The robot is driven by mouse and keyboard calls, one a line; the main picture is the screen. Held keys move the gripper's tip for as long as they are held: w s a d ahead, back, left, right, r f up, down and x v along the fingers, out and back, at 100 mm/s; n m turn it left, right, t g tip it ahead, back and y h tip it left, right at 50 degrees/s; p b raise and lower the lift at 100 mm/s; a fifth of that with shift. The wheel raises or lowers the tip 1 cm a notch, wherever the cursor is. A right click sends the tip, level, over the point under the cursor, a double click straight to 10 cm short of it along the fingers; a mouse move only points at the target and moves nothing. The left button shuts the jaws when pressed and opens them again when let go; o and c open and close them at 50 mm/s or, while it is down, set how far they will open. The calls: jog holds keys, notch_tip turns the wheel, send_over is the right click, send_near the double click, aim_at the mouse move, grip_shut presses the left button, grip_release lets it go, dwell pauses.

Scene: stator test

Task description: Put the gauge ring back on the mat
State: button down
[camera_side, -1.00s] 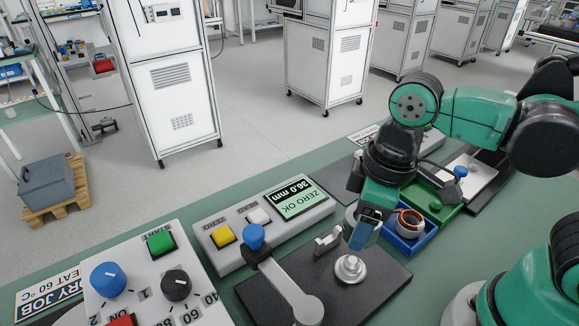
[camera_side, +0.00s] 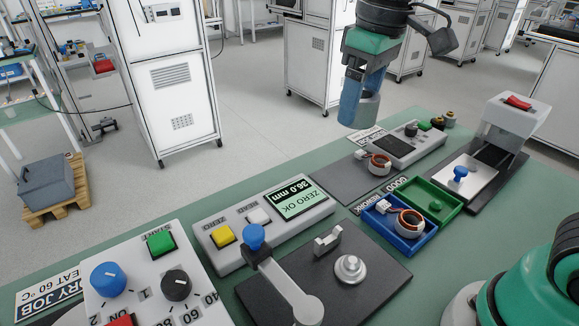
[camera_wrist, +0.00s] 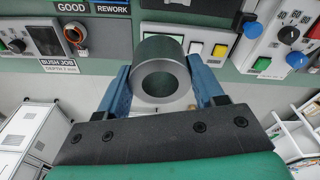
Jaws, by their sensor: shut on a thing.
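My gripper (camera_side: 358,105) is raised high, beyond the bench's far edge in the side view. Its blue fingers are shut on the gauge ring (camera_side: 369,108), a thick grey metal ring. In the wrist view the ring (camera_wrist: 147,88) sits between both fingers (camera_wrist: 160,85), its round bore facing the camera. A flat dark sheet (camera_side: 335,182) lies on the bench by the GOOD and REWORK labels; I cannot tell whether it is the mat. The ring is well clear of every surface.
A black plate (camera_side: 375,287) with a metal post (camera_side: 350,269) and a blue-knobbed lever (camera_side: 285,290) stands in front. Blue (camera_side: 382,235) and green (camera_side: 455,205) trays, a tester and a press stand to the right.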

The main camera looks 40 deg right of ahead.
jog(key=w+d+f+m, duration=0.3)
jog(key=w+d+m, duration=0.2)
jog(key=w+d, duration=0.4)
send_over(345, 185)
jog(key=shift+h, duration=0.3)
notch_tip(345, 185, down, 16)
jog(key=shift+s+r, duration=0.1)
jog(key=shift+r, duration=0.15)
jog(key=shift+f, duration=2)
jog(key=shift+f, duration=0.1)
jog(key=shift+c, duration=0.5)
grip_release()
